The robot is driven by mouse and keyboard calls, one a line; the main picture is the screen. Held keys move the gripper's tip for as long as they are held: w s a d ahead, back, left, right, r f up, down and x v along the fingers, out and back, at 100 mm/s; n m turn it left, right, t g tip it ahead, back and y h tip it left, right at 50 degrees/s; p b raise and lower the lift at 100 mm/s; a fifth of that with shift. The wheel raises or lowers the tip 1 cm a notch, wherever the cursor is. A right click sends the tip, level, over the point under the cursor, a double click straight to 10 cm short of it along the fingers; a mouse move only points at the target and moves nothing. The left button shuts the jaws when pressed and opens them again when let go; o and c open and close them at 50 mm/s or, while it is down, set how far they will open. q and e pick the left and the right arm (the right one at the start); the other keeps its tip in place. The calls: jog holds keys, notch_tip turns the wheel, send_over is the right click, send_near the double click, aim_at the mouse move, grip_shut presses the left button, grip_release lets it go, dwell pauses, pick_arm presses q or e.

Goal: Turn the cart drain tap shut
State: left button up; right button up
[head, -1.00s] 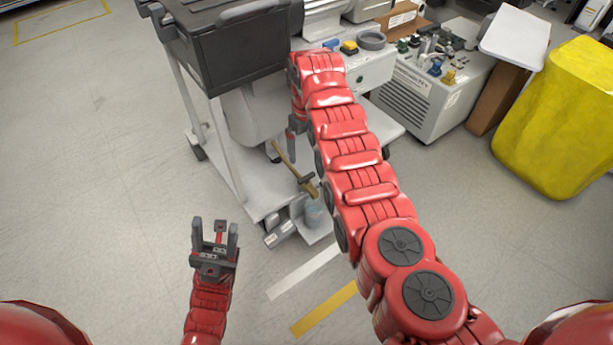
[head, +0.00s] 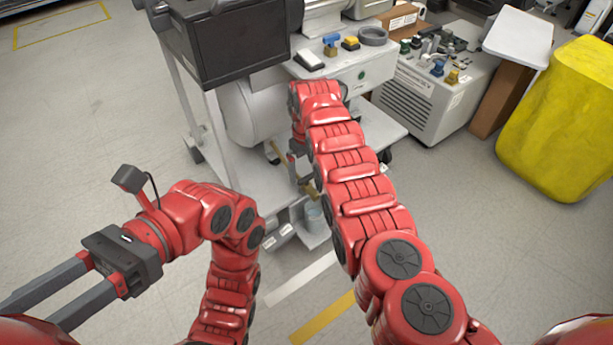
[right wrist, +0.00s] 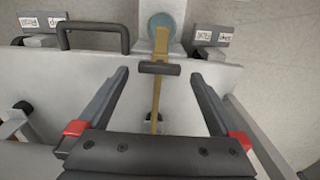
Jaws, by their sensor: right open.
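The drain tap has a dark bar handle (right wrist: 159,68) that lies crosswise over a brass pipe (right wrist: 156,100) in the right wrist view. In the head view the brass pipe (head: 279,152) shows low on the cart, partly hidden by my right arm. My right gripper (head: 299,168) is open at the tap; in the right wrist view its fingers (right wrist: 159,75) stand either side of the handle, with gaps and no visible contact. My left gripper (head: 45,302) is at the lower left, fingers apart, away from the cart; its tips are partly cut off or hidden.
The white cart (head: 262,190) carries a dark box (head: 240,45) and a pale tank (head: 250,110). A bluish cup-like container (head: 314,213) stands below the tap. A grey compressor cabinet (head: 425,95) and a yellow covered object (head: 560,120) are at right. Floor at left is clear.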

notch_tip(320, 180, down, 2)
jog(key=shift+b, duration=0.55)
jog(key=shift+f, duration=0.1)
pick_arm(q)
jog(key=s+a+f+m+t, duration=0.1)
jog(key=s+a+f+t, duration=0.2)
jog(key=a+f+t, duration=0.1)
jog(key=shift+a+f+m+t+y, duration=0.3)
jog(key=shift+a+t+y, duration=0.15)
jog(key=shift+t, duration=0.65)
jog(key=shift+s, duration=0.1)
pick_arm(e)
jog(key=c, duration=1.3)
pick_arm(q)
jog(key=shift+r, duration=0.1)
